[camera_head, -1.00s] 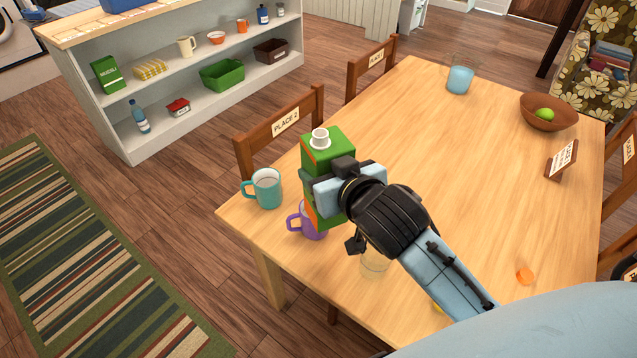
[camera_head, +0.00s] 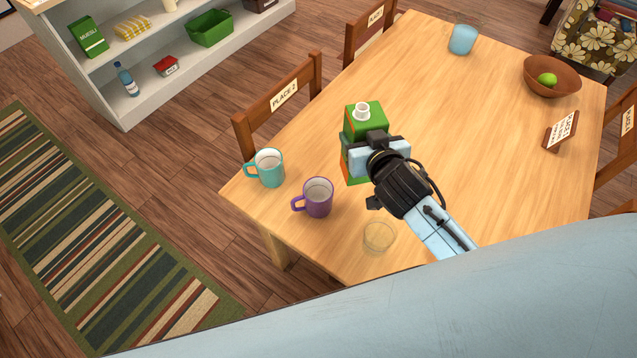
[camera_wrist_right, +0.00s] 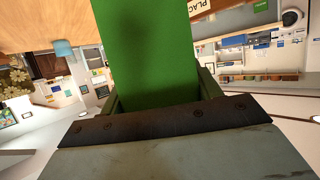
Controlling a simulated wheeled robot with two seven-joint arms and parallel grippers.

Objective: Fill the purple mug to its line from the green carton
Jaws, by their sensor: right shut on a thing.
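The purple mug (camera_head: 318,198) stands upright near the table's left corner in the head view. Its inside looks pale; I cannot make out its line or level. My right gripper (camera_head: 368,150) is shut on the green carton (camera_head: 366,120). The carton is upright with its white spout on top, behind and right of the purple mug and apart from it. I cannot tell whether its base touches the table. The carton's green side (camera_wrist_right: 150,55) fills the middle of the right wrist view. My left gripper is not in view.
A teal mug (camera_head: 268,168) stands left of the purple mug. A clear glass (camera_head: 380,238) is in front, below my right arm. A blue tumbler (camera_head: 462,40), a wooden bowl (camera_head: 552,78) and a sign (camera_head: 561,131) stand farther off. The table's middle (camera_head: 450,125) is clear.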

